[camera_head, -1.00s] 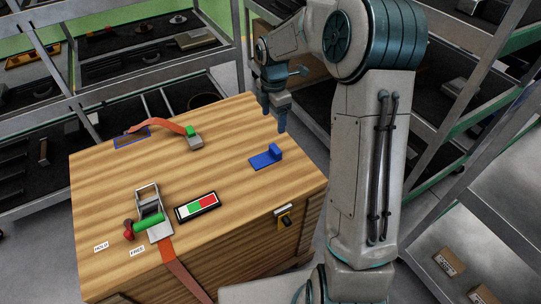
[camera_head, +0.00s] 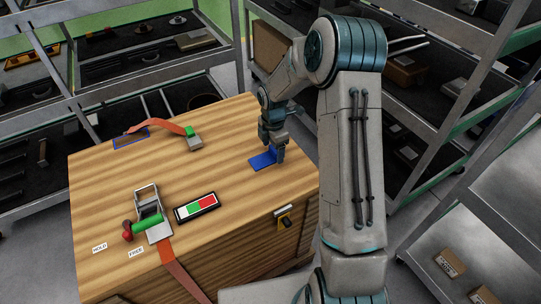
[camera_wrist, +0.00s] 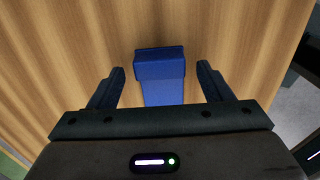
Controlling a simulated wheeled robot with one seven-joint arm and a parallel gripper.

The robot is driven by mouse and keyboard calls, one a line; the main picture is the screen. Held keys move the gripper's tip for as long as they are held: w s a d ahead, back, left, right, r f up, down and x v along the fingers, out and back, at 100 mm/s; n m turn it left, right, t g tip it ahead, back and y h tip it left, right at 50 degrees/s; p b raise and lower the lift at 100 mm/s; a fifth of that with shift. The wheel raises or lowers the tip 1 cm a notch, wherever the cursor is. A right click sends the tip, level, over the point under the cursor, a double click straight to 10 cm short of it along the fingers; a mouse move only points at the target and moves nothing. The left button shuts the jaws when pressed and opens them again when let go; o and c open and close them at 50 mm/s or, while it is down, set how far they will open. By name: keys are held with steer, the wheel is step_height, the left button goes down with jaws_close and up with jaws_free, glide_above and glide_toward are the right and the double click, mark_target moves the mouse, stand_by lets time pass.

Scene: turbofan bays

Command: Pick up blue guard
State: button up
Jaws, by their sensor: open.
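The blue guard (camera_head: 262,160) lies on the striped wooden crate top near its right edge. It has a flat plate and a raised block at one end. In the wrist view the blue guard (camera_wrist: 161,68) sits centred between the fingers, with its raised block a little beyond the fingertips. My gripper (camera_head: 273,154) is low over the guard and hides its raised block in the head view. In the wrist view my gripper (camera_wrist: 160,80) is open, one finger on each side of the guard, with gaps showing between fingers and guard.
The wooden crate (camera_head: 110,200) also bears a clamp with a green handle (camera_head: 148,225), a red-white-green panel (camera_head: 196,207) and an orange strap (camera_head: 160,124) with a buckle. A latch (camera_head: 283,217) is on the crate's side. Metal shelves stand behind and to the right.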

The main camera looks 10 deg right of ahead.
steer(key=c, duration=1.1)
steer(key=shift+r, duration=0.1)
